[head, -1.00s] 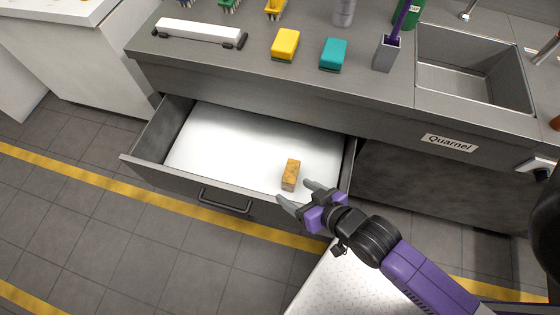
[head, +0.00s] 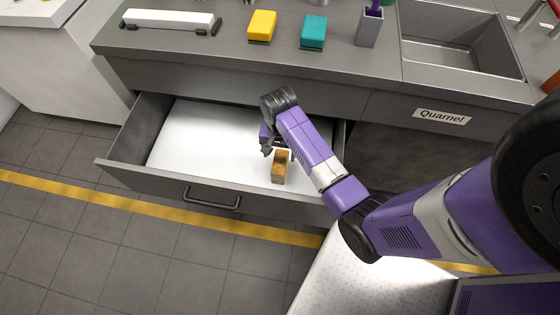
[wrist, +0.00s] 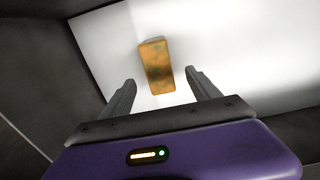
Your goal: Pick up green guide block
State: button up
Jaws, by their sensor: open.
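In the wrist view the block (wrist: 156,66) lies between and just beyond the fingertips of my gripper (wrist: 161,77). The fingers are apart, one on either side, with visible gaps to the block. In the head view my gripper (head: 277,149) is over the drawer, beside and behind the block, partly hidden by my own arm.
The drawer's front panel (head: 160,188) and side walls stand around the block. On the counter above are a yellow sponge (head: 262,26), a teal sponge (head: 313,32), a grey holder (head: 369,28) and a sink (head: 455,45). The drawer's left half is clear.

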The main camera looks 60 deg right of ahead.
aim_at(280, 161)
notch_tip(280, 161, down, 7)
jog(key=shift+s+f+b, duration=0.15)
jog(key=shift+b, duration=0.25)
grip_shut()
